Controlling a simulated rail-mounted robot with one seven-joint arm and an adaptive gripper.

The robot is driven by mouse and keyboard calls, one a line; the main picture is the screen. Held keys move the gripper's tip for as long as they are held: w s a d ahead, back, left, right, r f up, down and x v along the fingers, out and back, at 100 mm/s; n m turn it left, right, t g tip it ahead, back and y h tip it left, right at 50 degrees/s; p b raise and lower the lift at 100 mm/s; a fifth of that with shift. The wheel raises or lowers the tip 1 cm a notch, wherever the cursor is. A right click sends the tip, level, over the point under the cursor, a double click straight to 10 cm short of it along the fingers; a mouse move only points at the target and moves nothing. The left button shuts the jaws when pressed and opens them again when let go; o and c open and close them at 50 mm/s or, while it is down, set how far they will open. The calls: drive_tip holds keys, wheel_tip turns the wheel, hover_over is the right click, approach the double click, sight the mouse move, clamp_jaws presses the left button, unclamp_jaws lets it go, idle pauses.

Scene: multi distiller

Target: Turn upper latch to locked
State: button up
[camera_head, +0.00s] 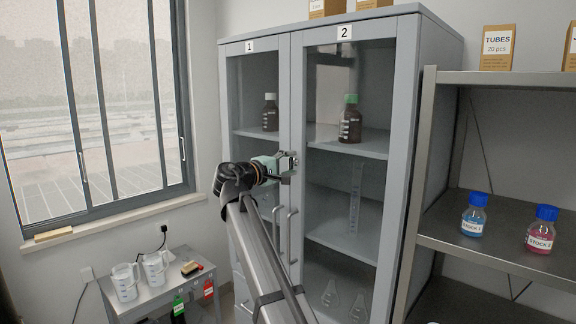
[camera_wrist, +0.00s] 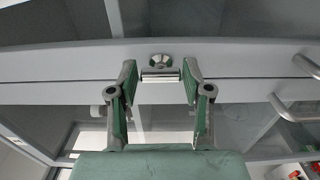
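The upper latch (camera_wrist: 161,74) is a small metal bar with a round metal pivot (camera_wrist: 160,59), set at the seam of the grey cabinet's two glass doors. The bar lies crosswise in the wrist view. My gripper (camera_wrist: 160,69) has its two green-lined fingers open, one on each side of the bar, with a narrow gap seeming to show at each side. In the head view my gripper (camera_head: 287,163) is at the door seam, upper middle of the cabinet (camera_head: 412,100), and mostly hides the latch.
Two vertical door handles (camera_head: 292,236) are below my gripper. Brown bottles (camera_head: 350,122) stand behind the glass. A metal shelf (camera_head: 510,77) with blue-capped bottles (camera_head: 474,216) is at right. A small table (camera_head: 150,292) with jugs is at lower left.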

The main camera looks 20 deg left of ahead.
idle(0.3)
drive_tip(key=v, duration=1.2)
drive_tip(key=shift+f, duration=0.1)
